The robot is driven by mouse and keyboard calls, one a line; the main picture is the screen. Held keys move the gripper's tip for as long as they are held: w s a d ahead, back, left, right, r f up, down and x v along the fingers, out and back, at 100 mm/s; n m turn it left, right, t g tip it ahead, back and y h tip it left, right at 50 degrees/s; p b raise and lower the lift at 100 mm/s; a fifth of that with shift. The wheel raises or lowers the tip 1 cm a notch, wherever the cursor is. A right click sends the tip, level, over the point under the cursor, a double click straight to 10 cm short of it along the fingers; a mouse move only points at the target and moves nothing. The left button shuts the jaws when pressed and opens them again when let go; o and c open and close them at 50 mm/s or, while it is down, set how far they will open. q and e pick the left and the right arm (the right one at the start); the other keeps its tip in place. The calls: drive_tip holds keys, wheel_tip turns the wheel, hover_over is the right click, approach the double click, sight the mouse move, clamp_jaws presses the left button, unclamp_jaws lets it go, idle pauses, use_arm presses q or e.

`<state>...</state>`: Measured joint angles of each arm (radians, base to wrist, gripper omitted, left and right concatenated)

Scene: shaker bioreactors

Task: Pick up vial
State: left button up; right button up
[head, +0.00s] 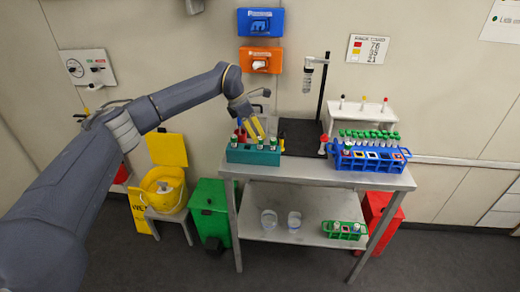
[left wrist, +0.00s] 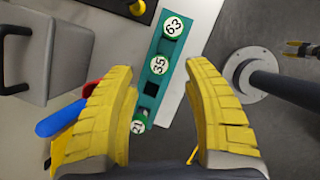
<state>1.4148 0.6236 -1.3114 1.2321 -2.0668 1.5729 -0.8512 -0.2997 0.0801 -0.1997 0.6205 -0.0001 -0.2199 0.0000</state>
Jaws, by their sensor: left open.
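My left gripper (head: 254,136) has yellow fingers and is open just above the teal rack (head: 250,156) on the steel table. Green-capped vials stand in this rack. In the left wrist view the rack (left wrist: 181,77) runs between the open fingers (left wrist: 163,72). Its white-topped caps read 63 (left wrist: 173,26), 35 (left wrist: 159,65) and 21 (left wrist: 138,123). Cap 35 lies between the fingers; cap 21 is beside the left finger, which partly covers it. A dark empty slot lies between caps 35 and 21. No vial is held. My right gripper is not clearly seen.
A blue rack (head: 367,160) with several green-capped tubes stands right on the table (head: 307,172). Behind are a dark stand (head: 322,97) and a white holder (head: 360,117). Red and blue items sit beside the teal rack. Beakers and a green rack (head: 343,230) are on the lower shelf.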

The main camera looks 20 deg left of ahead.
sight(259, 139)
use_arm(q)
drive_tip(key=shift+x, duration=2.35)
drive_tip(key=shift+r, duration=0.1)
clamp_jaws()
